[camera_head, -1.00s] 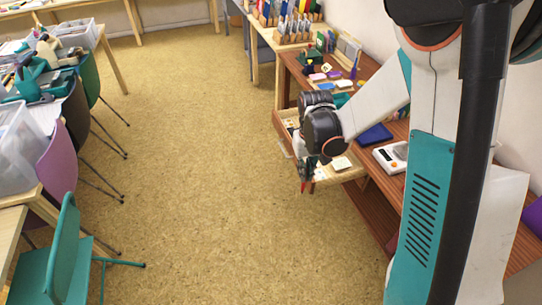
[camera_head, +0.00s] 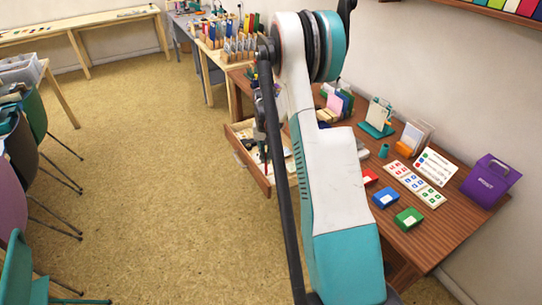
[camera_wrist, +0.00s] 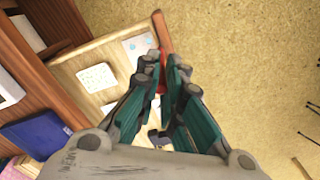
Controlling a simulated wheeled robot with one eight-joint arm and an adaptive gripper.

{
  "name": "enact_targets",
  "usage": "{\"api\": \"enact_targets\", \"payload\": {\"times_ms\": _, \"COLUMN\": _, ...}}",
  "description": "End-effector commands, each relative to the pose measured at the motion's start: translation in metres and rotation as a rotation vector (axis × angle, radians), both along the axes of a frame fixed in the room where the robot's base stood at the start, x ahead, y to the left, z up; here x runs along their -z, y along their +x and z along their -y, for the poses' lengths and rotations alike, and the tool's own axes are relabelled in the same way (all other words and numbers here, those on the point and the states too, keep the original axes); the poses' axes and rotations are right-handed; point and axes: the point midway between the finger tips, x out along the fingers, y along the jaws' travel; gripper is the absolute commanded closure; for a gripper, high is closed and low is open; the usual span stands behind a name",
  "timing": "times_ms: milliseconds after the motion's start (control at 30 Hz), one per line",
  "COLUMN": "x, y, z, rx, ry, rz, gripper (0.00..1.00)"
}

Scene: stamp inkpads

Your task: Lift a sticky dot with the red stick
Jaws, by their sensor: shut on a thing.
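My gripper (camera_wrist: 166,80) is shut on the red stick (camera_wrist: 162,52) in the wrist view. The stick shows as a narrow red strip at and just beyond the fingertips. Its lower part is hidden by the fingers. Beside it is an open wooden drawer with a white dotted sheet (camera_wrist: 97,77) and a second pale sheet (camera_wrist: 138,43) inside. I cannot tell which of these bears the sticky dots, or whether the stick touches anything. In the head view my arm largely hides the gripper near the drawer.
The open drawer (camera_head: 243,158) juts from the brown table (camera_head: 425,238). On the table are a red inkpad (camera_head: 369,177), a blue inkpad (camera_head: 385,198), a green inkpad (camera_head: 408,219), a marked card (camera_head: 435,166) and a purple bag (camera_head: 490,182).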

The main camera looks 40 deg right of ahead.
Motion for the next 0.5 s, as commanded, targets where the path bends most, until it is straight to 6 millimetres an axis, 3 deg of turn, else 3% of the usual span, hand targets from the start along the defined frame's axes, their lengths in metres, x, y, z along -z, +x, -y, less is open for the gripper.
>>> {"api": "enact_targets", "payload": {"times_ms": 167, "x": 0.006, "y": -0.004, "z": 0.023, "rx": 0.05, "ry": 0.0, "rz": 0.0, "gripper": 1.0}}
{"api": "enact_targets", "payload": {"times_ms": 500, "x": 0.022, "y": -0.005, "z": 0.025, "rx": 0.054, "ry": 0.0, "rz": 0.0, "gripper": 1.0}}
